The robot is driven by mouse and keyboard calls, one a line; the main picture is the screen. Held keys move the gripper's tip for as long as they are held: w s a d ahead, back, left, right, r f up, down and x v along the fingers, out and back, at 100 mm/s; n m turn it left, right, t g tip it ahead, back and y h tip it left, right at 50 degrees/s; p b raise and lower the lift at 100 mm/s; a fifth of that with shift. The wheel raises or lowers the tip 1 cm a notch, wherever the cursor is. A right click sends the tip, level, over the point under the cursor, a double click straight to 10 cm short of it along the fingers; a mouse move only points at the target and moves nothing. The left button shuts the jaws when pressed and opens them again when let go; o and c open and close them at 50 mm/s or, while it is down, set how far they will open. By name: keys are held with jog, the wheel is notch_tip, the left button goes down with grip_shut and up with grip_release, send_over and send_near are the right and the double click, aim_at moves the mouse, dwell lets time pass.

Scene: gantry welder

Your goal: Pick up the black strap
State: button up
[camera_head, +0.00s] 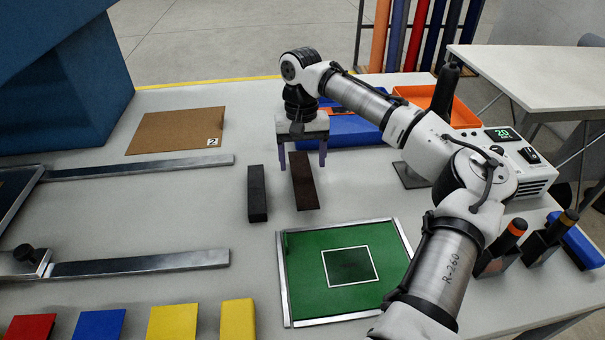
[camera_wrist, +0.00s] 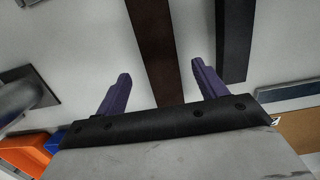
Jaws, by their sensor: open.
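The black strap (camera_head: 257,194) is a dark, narrow bar lying on the light table. A dark brown strap (camera_head: 304,182) lies to its right, roughly parallel, with a gap of bare table between them. My gripper (camera_head: 302,166) is open and empty, fingers pointing down, over the far end of the brown strap. In the wrist view, the brown strap (camera_wrist: 153,45) runs between the two purple fingers of my gripper (camera_wrist: 160,70). The black strap (camera_wrist: 235,40) lies outside them, to the right of the right finger. I cannot tell the exact height of the fingertips.
A green framed mat (camera_head: 300,290) lies in front of the straps. A brown board (camera_head: 178,130) and metal rails (camera_head: 140,262) lie left. A white box with a display (camera_head: 510,165), an orange bin (camera_head: 440,108) and a blue object (camera_head: 350,131) are behind and right.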

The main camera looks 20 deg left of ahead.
aim_at(303, 178)
jog(key=shift+s+f, duration=0.15)
jog(key=shift+f, duration=0.55)
jog(key=shift+s+f, duration=0.1)
jog(key=shift+f, duration=0.55)
jog(key=c, duration=1.1)
jog(key=shift+o, duration=0.2)
jog(key=shift+r, duration=0.1)
